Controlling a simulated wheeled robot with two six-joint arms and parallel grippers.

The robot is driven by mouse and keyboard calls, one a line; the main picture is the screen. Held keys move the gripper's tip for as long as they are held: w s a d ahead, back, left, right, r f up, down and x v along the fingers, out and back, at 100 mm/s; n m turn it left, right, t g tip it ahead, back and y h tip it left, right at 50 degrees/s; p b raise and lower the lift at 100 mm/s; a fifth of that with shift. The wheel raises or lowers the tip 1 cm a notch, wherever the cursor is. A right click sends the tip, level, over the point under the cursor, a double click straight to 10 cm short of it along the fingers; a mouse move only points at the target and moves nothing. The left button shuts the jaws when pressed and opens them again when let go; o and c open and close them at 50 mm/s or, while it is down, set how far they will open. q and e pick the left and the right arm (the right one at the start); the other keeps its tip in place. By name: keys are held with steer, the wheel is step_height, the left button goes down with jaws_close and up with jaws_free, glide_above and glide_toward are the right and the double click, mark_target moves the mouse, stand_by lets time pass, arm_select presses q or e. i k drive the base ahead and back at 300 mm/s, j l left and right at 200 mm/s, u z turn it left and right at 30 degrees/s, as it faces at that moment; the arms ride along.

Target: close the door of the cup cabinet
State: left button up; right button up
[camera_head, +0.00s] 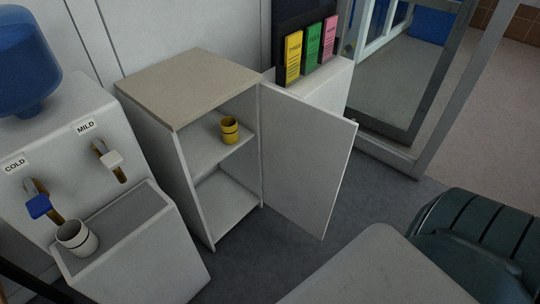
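The cup cabinet (188,82) stands in the middle left, with a light wooden top and white sides. Its white door (305,160) is wide open, hinged on the cabinet's right side and swung out to the right. A yellow cup (229,130) stands on the upper shelf; the lower shelf looks empty. Neither of my grippers shows in the head view. A dark bar in the lower left corner may be part of my arm, but I cannot tell.
A water dispenser (70,120) with a white cup (76,238) on its tray stands left of the cabinet. Coloured binders (312,53) stand on a white unit behind the door. A table corner (380,270) and a dark green chair (485,235) are at lower right. Grey floor lies between.

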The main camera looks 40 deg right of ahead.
mark_target(306, 146)
steer(key=l+u, duration=0.2)
steer(key=l, duration=0.35)
steer(key=l+u, duration=0.2)
steer(key=l, duration=0.35)
steer(key=l+u, duration=0.25)
steer(key=l, duration=0.25)
steer(key=k+l+u, duration=0.2)
steer(key=l, duration=0.3)
